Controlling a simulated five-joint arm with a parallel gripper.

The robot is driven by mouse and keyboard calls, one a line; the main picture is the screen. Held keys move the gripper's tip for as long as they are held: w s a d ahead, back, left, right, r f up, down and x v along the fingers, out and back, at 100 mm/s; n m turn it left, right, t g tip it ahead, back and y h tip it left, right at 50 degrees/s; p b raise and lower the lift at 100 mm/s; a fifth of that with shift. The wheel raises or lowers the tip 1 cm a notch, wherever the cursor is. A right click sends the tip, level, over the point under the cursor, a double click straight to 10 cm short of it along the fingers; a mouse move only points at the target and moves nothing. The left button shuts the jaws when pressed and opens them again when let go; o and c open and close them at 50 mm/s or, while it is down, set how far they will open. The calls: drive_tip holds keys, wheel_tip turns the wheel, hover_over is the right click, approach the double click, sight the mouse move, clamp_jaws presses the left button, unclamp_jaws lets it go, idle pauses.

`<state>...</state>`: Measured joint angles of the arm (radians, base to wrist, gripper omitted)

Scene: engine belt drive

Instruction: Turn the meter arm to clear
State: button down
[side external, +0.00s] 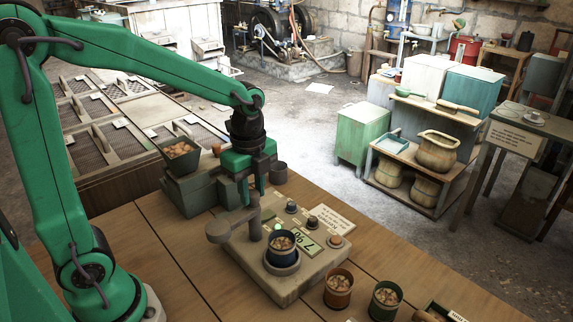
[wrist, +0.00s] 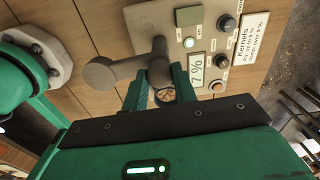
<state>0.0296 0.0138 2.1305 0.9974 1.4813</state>
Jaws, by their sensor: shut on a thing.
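The meter arm (side external: 219,230) is a grey-brown bar with a round pad on its left end and an upright post. In the wrist view the meter arm (wrist: 101,73) reaches left from the post. My gripper (side external: 252,192) is shut on the post's upper part; in the wrist view its two green fingers (wrist: 158,86) flank it. The meter (side external: 300,275) is a beige box with knobs and a display (side external: 304,241) reading 7 %. A dark blue cup of kernels (side external: 281,245) stands on its round seat, and the pad is left of the cup, not over it.
A brown cup (side external: 338,288) and a green cup (side external: 384,301), both filled, stand right of the meter. A green hopper with kernels (side external: 180,157) stands behind left. A sign (side external: 331,222) lies behind the meter. The table's left front is clear.

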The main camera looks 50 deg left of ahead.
drive_tip(key=shift+r+m, duration=0.1)
drive_tip(key=shift+m, duration=0.3)
drive_tip(key=c, duration=1.1)
unclamp_jaws()
drive_tip(key=shift+r, duration=0.1)
drive_tip(key=shift+r, duration=3.8)
drive_tip(key=shift+s, duration=0.1)
